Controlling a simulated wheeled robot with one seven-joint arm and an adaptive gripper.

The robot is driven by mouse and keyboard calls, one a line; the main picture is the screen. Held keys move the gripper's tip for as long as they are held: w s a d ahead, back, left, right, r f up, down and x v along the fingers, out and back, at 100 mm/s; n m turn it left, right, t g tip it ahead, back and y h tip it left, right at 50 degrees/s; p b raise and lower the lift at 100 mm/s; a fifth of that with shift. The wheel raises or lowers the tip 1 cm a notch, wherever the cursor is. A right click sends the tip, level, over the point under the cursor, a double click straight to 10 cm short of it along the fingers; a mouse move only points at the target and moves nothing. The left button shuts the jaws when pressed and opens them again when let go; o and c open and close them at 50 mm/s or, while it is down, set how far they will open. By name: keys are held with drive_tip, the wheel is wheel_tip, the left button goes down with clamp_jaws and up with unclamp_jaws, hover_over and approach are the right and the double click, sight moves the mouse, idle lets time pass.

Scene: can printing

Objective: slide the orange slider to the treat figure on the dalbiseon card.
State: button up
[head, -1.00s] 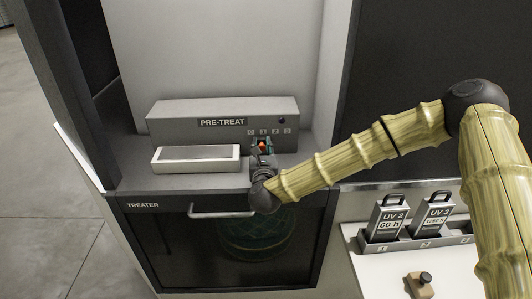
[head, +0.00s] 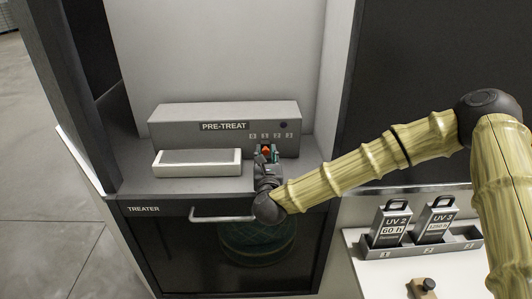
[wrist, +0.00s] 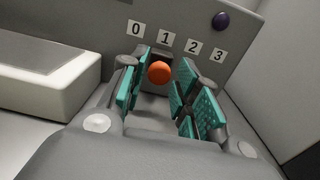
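The orange slider (wrist: 160,72) is a round knob on the front of the grey PRE-TREAT unit (head: 170,125). It also shows in the head view (head: 266,150). It stands below the row of figures 0 to 3, about under the 1 (wrist: 165,42). My gripper (wrist: 164,77) is open, its teal-padded fingers to the left and right of the knob with a visible gap on each side. In the head view my gripper partly hides the knob's surroundings. I see no card that I can identify as the dalbiseon card.
A white box with a grey top (head: 197,163) stands left of my gripper. A dark purple button (wrist: 221,21) sits above the figures. Below is the TREATER door with a handle (head: 222,218).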

drive_tip(key=s, duration=0.9)
drive_tip(key=shift+s+d, duration=0.4)
drive_tip(key=shift+d, duration=0.05)
drive_tip(key=shift+f, duration=0.1)
